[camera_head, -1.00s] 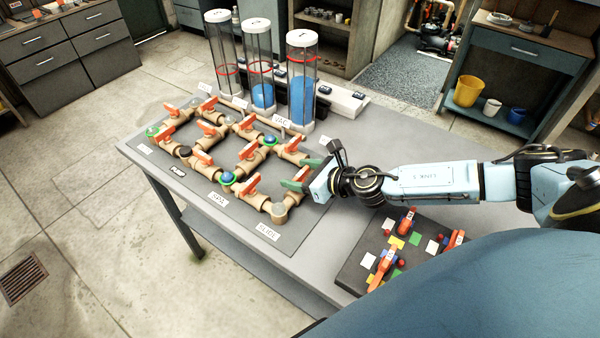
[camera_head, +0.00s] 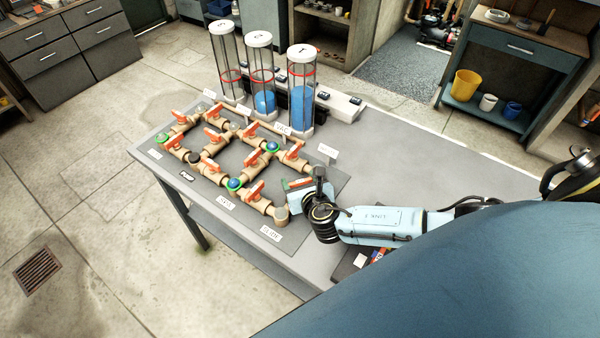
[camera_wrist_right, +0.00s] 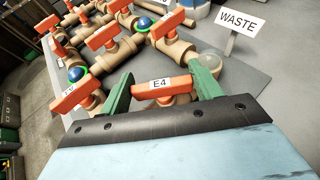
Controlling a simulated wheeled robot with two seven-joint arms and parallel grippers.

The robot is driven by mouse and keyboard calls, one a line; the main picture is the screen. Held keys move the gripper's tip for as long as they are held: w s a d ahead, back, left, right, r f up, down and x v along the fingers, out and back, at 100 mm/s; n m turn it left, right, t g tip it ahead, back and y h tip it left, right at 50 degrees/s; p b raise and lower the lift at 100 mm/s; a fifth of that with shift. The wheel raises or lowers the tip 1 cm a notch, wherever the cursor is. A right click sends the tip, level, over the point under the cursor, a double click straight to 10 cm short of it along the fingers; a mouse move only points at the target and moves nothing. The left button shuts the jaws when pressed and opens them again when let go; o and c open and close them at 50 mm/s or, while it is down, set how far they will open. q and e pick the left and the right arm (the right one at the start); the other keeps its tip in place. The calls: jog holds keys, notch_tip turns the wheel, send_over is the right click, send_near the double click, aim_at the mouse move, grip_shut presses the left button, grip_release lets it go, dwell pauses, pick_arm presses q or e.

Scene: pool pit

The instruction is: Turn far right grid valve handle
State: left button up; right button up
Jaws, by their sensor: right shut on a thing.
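The orange valve handle labelled E4 (camera_wrist_right: 174,86) shows in the right wrist view, at the right end of the pipe grid (camera_head: 255,194) on the table. My right gripper (camera_wrist_right: 160,76) has a green finger at each side of this handle and is shut on it. In the head view the right gripper (camera_head: 298,184) is at the grid's right edge, and the wrist hides much of the handle and its pipe. My left gripper is not in view.
A WASTE sign (camera_wrist_right: 240,22) stands near the gripper. Other orange handles (camera_head: 255,190) are close to its left. Clear tubes (camera_head: 301,90) with blue liquid stand behind the grid. A dark board (camera_head: 350,262) is mostly hidden under my arm. The table's right side (camera_head: 410,180) is clear.

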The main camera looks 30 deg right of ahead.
jog(key=m+g+h+p, duration=0.1)
jog(key=m+h, duration=0.2)
jog(key=shift+a, duration=0.15)
jog(key=m+g+h, duration=0.2)
jog(key=h, duration=0.1)
jog(key=shift+m, duration=0.4)
jog(key=shift+m+g+h, duration=0.9)
jog(key=shift+m+g, duration=0.2)
jog(key=shift+m, duration=0.1)
jog(key=shift+m+g+h+b, duration=0.6)
jog(key=shift+m+g+h, duration=0.2)
jog(key=shift+m+g, duration=0.6)
jog(key=shift+d, duration=0.2)
jog(key=o, duration=1)
jog(key=shift+a, duration=0.1)
